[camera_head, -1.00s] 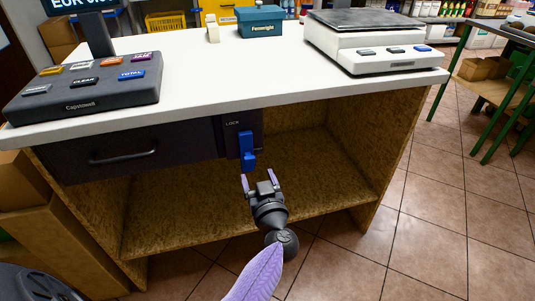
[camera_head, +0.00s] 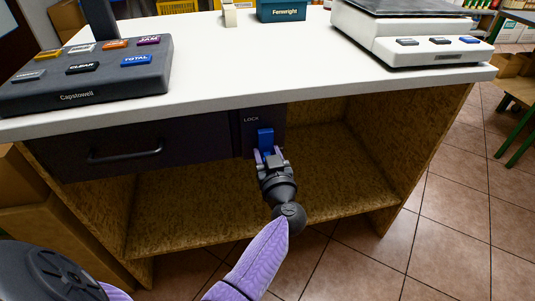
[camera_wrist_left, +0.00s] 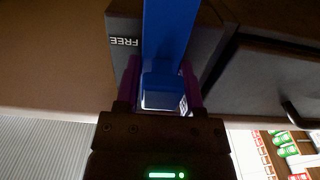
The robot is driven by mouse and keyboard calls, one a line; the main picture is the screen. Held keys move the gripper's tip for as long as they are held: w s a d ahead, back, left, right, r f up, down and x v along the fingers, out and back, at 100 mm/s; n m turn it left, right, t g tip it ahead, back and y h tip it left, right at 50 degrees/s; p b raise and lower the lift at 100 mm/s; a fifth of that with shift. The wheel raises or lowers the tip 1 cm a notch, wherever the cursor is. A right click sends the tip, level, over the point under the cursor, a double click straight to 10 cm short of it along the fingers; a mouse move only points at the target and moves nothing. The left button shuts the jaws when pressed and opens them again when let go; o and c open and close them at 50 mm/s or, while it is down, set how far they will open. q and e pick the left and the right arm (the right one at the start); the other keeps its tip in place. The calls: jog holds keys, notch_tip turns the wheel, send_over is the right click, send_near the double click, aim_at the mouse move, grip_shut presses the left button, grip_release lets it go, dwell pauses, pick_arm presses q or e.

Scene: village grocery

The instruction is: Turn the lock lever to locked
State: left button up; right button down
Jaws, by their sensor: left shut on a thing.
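The blue lock lever (camera_head: 265,138) sits on a dark plate (camera_head: 249,124) marked LOCK, under the counter top, right of the drawer. It points downward in the head view. My left gripper (camera_head: 268,157) is at its lower end, with a purple finger on either side, shut on it. In the left wrist view the lever (camera_wrist_left: 168,35) runs down between the fingers of my left gripper (camera_wrist_left: 160,90), and the word FREE shows on the plate beside it. The gripper hides the lever's tip in the head view. My right gripper is not in view.
The dark drawer (camera_head: 130,150) with a bar handle is left of the lock. The white counter top (camera_head: 260,70) overhangs above. A cash register keypad (camera_head: 85,75) and a scale (camera_head: 415,40) stand on it. An open shelf space (camera_head: 190,205) lies below.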

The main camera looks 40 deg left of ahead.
pick_arm(q)
grip_shut()
